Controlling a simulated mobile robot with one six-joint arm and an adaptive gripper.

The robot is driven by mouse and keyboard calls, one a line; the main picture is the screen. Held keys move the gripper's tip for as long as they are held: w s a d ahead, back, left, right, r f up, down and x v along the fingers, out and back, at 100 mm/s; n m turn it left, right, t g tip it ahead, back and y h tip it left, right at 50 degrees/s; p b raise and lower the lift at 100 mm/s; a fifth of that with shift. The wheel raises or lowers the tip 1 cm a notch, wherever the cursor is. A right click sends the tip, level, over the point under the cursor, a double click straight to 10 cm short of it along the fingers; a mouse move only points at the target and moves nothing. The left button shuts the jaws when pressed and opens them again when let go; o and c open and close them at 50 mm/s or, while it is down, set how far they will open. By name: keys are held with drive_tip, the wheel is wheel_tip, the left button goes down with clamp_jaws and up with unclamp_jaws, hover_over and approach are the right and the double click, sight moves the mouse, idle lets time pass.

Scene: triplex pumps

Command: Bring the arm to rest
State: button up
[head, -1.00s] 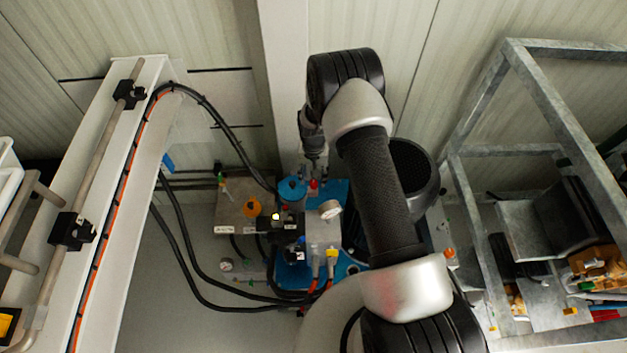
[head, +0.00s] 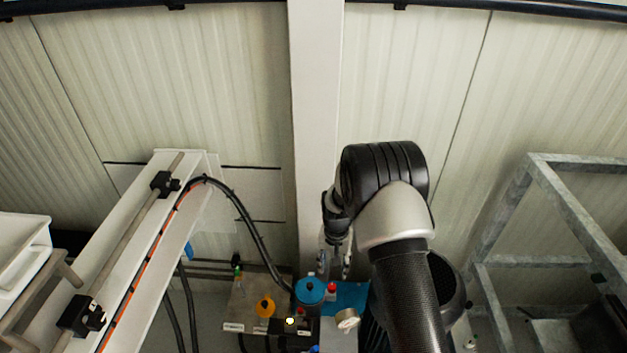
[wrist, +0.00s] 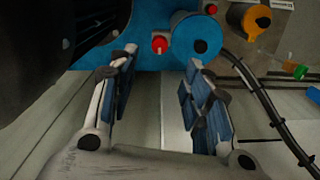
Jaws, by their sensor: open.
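My gripper (head: 334,262) hangs below my wrist in the head view, near the middle, in front of the white wall post. In the wrist view my gripper (wrist: 160,85) shows its two blue-padded fingers wide apart with nothing between them. Beyond the fingertips are a blue round cap (wrist: 196,38) and a small red knob (wrist: 160,44) on the blue pump body (wrist: 130,48). In the head view the blue cap (head: 310,290) and red knob (head: 332,290) lie just below the gripper. I cannot tell the exact gap.
A white beam with black hoses (head: 240,215) stands at left. A grey metal frame (head: 570,205) stands at right. A white post (head: 315,120) runs up the wall behind.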

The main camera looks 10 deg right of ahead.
drive_tip(key=s+r+n+t, duration=0.1)
drive_tip(key=s+r, duration=0.3)
drive_tip(key=r, duration=0.9)
drive_tip(key=s+r+n+t, duration=0.1)
drive_tip(key=s+r, duration=0.3)
drive_tip(key=r, duration=0.9)
drive_tip(key=s+r+n+t, duration=0.1)
drive_tip(key=s+r, duration=0.4)
drive_tip(key=s, duration=0.7)
drive_tip(key=s+r+n+t, duration=0.1)
drive_tip(key=s+r, duration=0.3)
drive_tip(key=s, duration=0.8)
drive_tip(key=shift+r+n+t, duration=0.3)
drive_tip(key=shift+r, duration=0.1)
